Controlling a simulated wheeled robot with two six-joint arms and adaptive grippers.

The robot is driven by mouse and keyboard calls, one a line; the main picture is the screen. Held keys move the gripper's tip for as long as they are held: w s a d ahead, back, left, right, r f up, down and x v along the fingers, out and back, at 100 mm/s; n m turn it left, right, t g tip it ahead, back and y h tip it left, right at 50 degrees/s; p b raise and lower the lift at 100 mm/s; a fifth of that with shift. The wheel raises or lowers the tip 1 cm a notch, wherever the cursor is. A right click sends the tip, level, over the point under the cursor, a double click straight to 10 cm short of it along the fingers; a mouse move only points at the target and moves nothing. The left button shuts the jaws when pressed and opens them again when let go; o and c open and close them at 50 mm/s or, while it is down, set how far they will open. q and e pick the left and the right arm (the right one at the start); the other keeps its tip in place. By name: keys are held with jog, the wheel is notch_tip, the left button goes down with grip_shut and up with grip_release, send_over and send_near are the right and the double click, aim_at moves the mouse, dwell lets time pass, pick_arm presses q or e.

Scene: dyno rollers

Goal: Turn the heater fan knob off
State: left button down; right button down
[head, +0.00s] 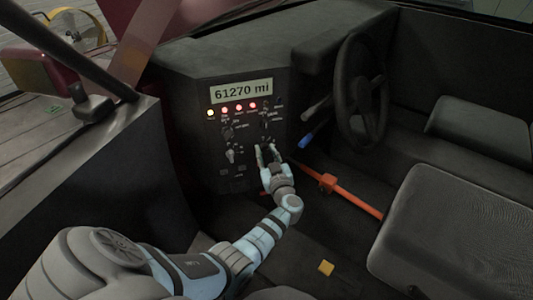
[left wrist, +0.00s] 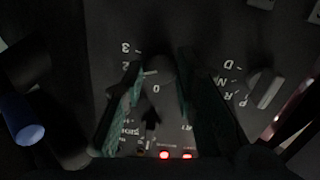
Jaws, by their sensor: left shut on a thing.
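The heater fan knob (left wrist: 160,70) is a dark round knob on the black dash panel, seen upside down in the left wrist view. Printed 3, 2 and 0 show around it. A pale mark on it points left, towards the 2 side; the exact setting is hard to read. My left gripper (left wrist: 160,78) has one finger on each side of the knob and is shut on it. In the head view the left gripper (head: 266,149) reaches the lower right of the panel, and its fingers mostly hide the knob. My right gripper is out of view.
The P-R-N-D gear knob (left wrist: 265,88) is beside the fan knob. Lit warning lamps (head: 238,107) sit under the mileage display (head: 241,91). The steering wheel (head: 361,103), blue-tipped stalk (head: 307,140) and orange bar (head: 350,197) are to the right.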

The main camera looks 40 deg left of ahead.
pick_arm(q)
jog(key=shift+n, duration=1.5)
jog(key=n, duration=0.3)
jog(key=shift+f+n, duration=0.1)
jog(key=shift+n, duration=0.2)
jog(key=n+b, duration=0.1)
jog(key=n, duration=0.2)
jog(key=shift+n, duration=0.4)
jog(key=shift+f+n+b, duration=0.1)
jog(key=shift+n+b, duration=0.6)
jog(key=shift+n, duration=1.2)
jog(key=c, duration=1.3)
grip_release()
